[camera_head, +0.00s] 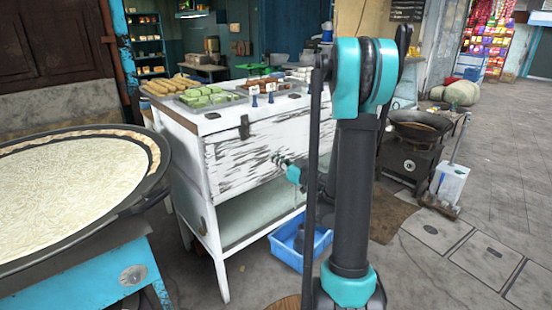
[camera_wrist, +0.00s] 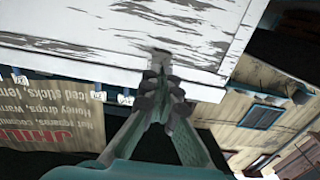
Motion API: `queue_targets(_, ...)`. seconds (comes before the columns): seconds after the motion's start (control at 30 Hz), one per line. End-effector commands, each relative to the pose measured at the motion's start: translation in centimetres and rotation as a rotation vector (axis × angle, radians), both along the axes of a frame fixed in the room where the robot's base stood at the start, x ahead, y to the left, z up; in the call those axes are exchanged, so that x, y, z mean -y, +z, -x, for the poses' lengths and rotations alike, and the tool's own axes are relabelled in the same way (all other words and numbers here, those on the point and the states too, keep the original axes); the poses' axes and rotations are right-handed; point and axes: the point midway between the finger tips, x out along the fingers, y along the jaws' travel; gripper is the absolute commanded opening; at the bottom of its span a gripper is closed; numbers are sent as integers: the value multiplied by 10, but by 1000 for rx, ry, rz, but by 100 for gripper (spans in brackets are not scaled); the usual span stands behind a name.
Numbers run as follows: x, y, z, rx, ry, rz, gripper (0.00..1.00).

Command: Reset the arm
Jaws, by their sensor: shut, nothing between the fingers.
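My arm stands upright in the right middle of the head view, with dark links and teal joints. My gripper shows in the wrist view (camera_wrist: 163,88), its two fingers drawn together at the tips with nothing between them. A small dark and teal end part shows beside my arm in the head view, in front of the white stall's side; it looks like my gripper (camera_head: 278,160), but its fingers are too small to read there. The weathered white stall (camera_head: 245,160) also fills the upper part of the wrist view (camera_wrist: 110,25), beyond the fingertips.
A wide pan of milk (camera_head: 75,180) sits on a blue stand (camera_head: 85,280) at the left. Sweets (camera_head: 210,97) lie on the stall top. A blue crate (camera_head: 290,245) is on the floor below. A dark wok (camera_head: 418,125) stands at the right. Paving at the far right is clear.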

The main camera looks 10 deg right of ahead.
Motion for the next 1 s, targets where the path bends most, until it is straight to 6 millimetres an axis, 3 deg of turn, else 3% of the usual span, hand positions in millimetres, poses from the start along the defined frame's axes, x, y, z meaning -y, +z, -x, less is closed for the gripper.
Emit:
queue_targets(0.23,-4,-1,3,-15,9,4,0)
queue_targets(0.37,-23,-8,19,-102,55,20,0)
queue_targets(0.53,-54,-33,64,-339,117,67,0)
queue_targets(0.7,-65,-67,119,-602,106,129,0)
queue_targets(0.87,-54,-99,175,-839,15,195,0)
queue_targets(1.0,-30,-123,222,-1014,-129,254,0)
